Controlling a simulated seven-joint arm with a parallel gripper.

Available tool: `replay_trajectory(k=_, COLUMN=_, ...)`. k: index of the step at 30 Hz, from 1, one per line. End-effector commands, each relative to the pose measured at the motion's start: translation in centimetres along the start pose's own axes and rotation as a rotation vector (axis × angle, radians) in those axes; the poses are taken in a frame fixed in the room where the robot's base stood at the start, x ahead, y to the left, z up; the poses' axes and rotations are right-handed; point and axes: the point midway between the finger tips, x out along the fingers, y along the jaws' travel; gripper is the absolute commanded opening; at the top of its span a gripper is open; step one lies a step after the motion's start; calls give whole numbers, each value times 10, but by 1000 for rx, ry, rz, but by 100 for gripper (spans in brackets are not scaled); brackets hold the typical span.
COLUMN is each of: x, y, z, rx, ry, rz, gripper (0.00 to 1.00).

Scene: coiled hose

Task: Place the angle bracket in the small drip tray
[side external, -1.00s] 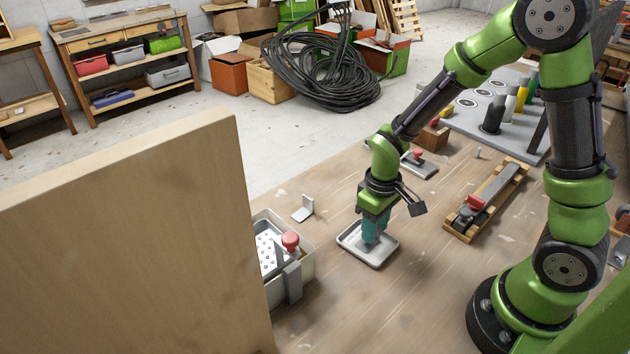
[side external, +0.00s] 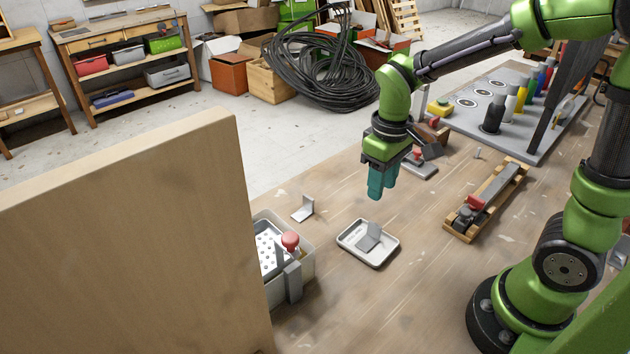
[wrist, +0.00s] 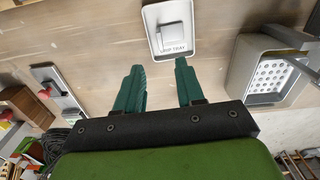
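A grey angle bracket (side external: 369,237) lies inside the small drip tray (side external: 352,249), a pale shallow tray on the wooden table. In the wrist view the bracket (wrist: 174,37) also shows within the tray (wrist: 157,46), whose rim carries lettering that reads as drip tray. My gripper (side external: 380,190) hangs in the air above and beyond the tray, apart from the bracket. In the wrist view its teal fingers (wrist: 158,75) stand apart with nothing between them. A second, similar light-grey bracket (side external: 303,209) stands on the table left of the tray.
A pale bin (side external: 308,262) with a perforated insert and red knob stands left of the tray. A tall wooden panel (side external: 125,240) blocks the left foreground. A wooden-framed fixture (side external: 487,203) lies to the right. Bottles stand on a grey board (side external: 520,140) behind. Table in front of the tray is clear.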

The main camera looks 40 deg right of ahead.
Motion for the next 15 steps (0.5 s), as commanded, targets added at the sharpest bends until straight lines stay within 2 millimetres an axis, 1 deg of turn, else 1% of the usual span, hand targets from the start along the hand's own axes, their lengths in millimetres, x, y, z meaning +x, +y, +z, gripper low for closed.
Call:
replay_trajectory(k=5, x=-28, y=-3, z=10, rx=65, ry=99, rz=-30, gripper=38)
replay_trajectory(k=10, x=-70, y=-10, z=35, rx=208, ry=304, rz=-107, gripper=38)
replay_trajectory(k=12, x=-83, y=-12, z=46, rx=266, ry=385, rz=-143, gripper=38)
replay_trajectory(k=15, x=-97, y=-16, z=60, rx=336, ry=484, rz=-193, gripper=38)
